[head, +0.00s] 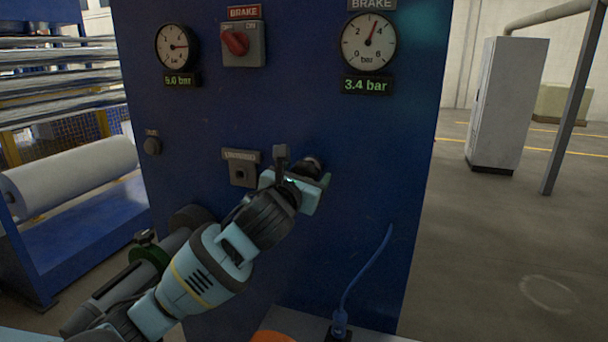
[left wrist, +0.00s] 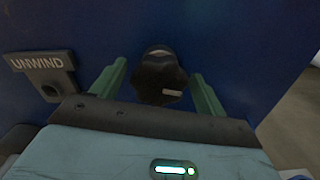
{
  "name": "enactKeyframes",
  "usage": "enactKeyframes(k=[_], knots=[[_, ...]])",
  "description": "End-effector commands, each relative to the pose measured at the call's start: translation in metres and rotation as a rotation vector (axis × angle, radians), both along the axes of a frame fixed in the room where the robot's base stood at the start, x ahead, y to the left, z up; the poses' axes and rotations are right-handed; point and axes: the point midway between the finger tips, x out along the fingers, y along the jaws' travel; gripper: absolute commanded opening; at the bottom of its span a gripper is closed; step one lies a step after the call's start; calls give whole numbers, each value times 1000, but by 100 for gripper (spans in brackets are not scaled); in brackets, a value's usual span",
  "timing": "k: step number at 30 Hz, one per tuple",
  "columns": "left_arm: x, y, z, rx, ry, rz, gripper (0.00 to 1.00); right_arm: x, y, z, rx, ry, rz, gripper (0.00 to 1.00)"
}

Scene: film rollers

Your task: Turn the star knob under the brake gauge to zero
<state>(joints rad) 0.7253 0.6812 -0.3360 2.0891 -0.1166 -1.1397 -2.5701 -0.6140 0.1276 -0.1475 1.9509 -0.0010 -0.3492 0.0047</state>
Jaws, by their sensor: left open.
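The black star knob (left wrist: 160,76) sits on the blue panel and shows between the two green fingers of my left gripper (left wrist: 160,90) in the left wrist view. The fingers are open, one on each side of the knob, with gaps visible. In the head view the knob (head: 309,166) is partly hidden behind my left gripper (head: 303,175). The brake gauge (head: 369,42) is above and to the right of the knob, its needle a little right of upright. Its display (head: 366,86) reads 3.4 bar. My right gripper is not in view.
An UNWIND socket plate (head: 242,170) is left of the knob. A red brake switch (head: 236,43) and a second gauge (head: 177,47) are higher up. A white roll (head: 70,175) lies at left.

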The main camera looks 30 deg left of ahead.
Motion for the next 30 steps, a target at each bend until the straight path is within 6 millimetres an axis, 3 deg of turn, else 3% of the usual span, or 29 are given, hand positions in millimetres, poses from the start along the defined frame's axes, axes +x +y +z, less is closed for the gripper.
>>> enactKeyframes(k=[7, 17, 30], knots=[[0, 0, 0, 0, 0, 0, 72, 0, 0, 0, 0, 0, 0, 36], [0, 0, 0, 0, 0, 0, 29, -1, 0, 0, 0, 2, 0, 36], [0, 1, 0, -96, -22, 1, 29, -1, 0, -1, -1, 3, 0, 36]])
